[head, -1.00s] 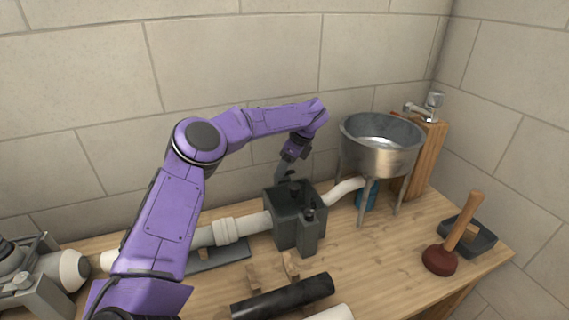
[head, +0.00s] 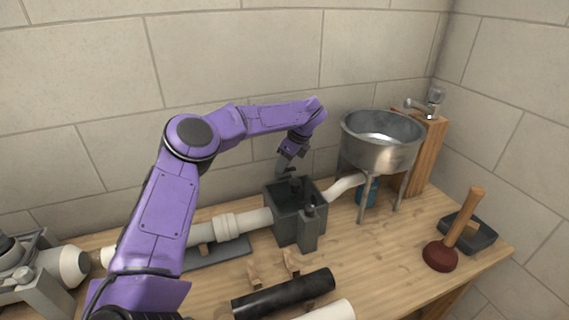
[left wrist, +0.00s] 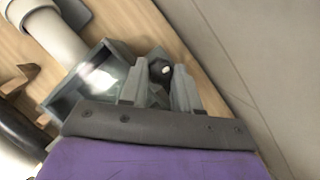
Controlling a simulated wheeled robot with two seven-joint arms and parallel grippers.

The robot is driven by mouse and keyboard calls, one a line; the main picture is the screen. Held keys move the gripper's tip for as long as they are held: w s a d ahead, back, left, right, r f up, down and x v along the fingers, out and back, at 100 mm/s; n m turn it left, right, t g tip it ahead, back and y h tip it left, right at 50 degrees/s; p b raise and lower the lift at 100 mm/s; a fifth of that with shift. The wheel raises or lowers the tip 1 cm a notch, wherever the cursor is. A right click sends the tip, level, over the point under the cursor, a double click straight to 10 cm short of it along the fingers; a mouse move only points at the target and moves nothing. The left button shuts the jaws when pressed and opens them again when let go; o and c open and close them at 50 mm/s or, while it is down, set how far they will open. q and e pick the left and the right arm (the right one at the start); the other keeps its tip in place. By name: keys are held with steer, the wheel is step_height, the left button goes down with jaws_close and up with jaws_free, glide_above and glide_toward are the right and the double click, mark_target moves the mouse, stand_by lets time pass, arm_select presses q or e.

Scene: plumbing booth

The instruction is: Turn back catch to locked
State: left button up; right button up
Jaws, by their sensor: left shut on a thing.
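The dark grey open-topped box (head: 284,229) stands on the bench, joined to white pipe on both sides. My left gripper (head: 288,171) reaches down from above at the box's back edge. In the left wrist view, its two grey fingers (left wrist: 160,90) stand either side of the back catch's dark round knob (left wrist: 160,70) and are shut on it. The box's open top (left wrist: 95,75) lies beside them. A front catch (head: 308,211) stands on the box's near side. Most of the back catch is hidden in the head view, so I cannot tell its angle. My right gripper is out of view.
A steel basin (head: 380,143) on legs stands right of the box, close to my left wrist. A plunger (head: 441,256) and a dark tray (head: 480,236) are at the right. A black pipe (head: 284,293) lies in front. The tiled wall is close behind.

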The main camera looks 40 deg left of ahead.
arm_select(q)
steer(key=shift+a+m+t+b, duration=0.15)
steer(key=shift+m+t+b, duration=0.35)
steer(key=shift+m+b, duration=0.55)
steer(key=shift+m+t+b, duration=0.3)
steer(key=shift+m+b, duration=0.2)
steer(key=shift+m, duration=0.45)
steer(key=m+t+b, duration=0.1)
steer(key=m, duration=0.1)
steer(key=shift+s+r+m, duration=0.1)
steer(key=shift+s+m, duration=0.05)
steer(key=shift+m, duration=0.25)
steer(key=shift+a+r+m+t, duration=0.1)
steer(key=shift+m+t, duration=0.3)
steer(key=shift+m, duration=0.5)
steer(key=m+t+h, duration=0.1)
steer(key=m, duration=0.2)
steer(key=shift+s+r+m, duration=0.1)
steer(key=shift+m, duration=0.2)
steer(key=m+h+p, duration=0.1)
steer(key=m, duration=0.1)
steer(key=m+t+p, duration=0.1)
steer(key=m, duration=0.1)
steer(key=shift+a+m+h, duration=0.15)
steer(key=shift+m+h, duration=0.15)
steer(key=shift+h, duration=0.1)
steer(key=shift+p, duration=0.3)
